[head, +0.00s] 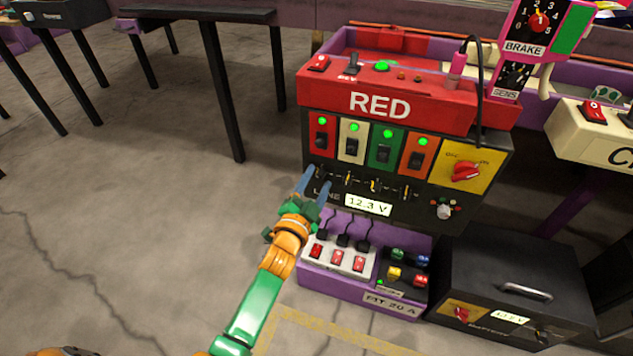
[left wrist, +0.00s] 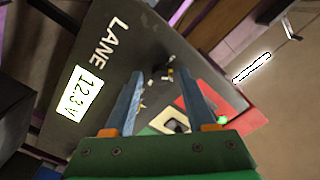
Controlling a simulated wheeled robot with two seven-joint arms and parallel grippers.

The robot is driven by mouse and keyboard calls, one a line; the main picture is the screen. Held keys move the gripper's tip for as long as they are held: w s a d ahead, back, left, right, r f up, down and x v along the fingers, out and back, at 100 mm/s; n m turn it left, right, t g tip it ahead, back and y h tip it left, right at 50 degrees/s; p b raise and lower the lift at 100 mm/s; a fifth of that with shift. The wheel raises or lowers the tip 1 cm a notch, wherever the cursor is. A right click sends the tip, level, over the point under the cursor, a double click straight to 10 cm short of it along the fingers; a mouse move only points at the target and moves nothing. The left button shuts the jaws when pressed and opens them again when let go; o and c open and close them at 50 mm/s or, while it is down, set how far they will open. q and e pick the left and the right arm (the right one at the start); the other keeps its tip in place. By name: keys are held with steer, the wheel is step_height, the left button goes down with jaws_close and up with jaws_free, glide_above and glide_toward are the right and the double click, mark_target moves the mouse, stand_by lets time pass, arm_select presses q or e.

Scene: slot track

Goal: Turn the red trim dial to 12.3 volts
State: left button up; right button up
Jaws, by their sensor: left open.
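The red trim dial (head: 320,171) is the small dark knob at the left end of the dial row, below the red switch panel (head: 321,133). It also shows in the left wrist view (left wrist: 168,72), between and just beyond my blue fingertips. My left gripper (head: 316,179) is open, its fingers pointing at the dial's place on the panel. Whether the fingers touch it, I cannot tell. The voltage display (head: 368,205) reads 12.3 V and also shows in the left wrist view (left wrist: 83,94). My right gripper is not in view.
More trim dials (head: 374,186) run rightward along the row. A yellow panel (head: 466,171) with a red knob is at the right. A purple tray with a white power strip (head: 337,259) stands below, beside a black battery box (head: 510,285).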

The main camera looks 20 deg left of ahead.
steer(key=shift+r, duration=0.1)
arm_select(q)
steer(key=s+p, duration=0.2)
steer(key=s, duration=0.5)
steer(key=shift+a, duration=0.15)
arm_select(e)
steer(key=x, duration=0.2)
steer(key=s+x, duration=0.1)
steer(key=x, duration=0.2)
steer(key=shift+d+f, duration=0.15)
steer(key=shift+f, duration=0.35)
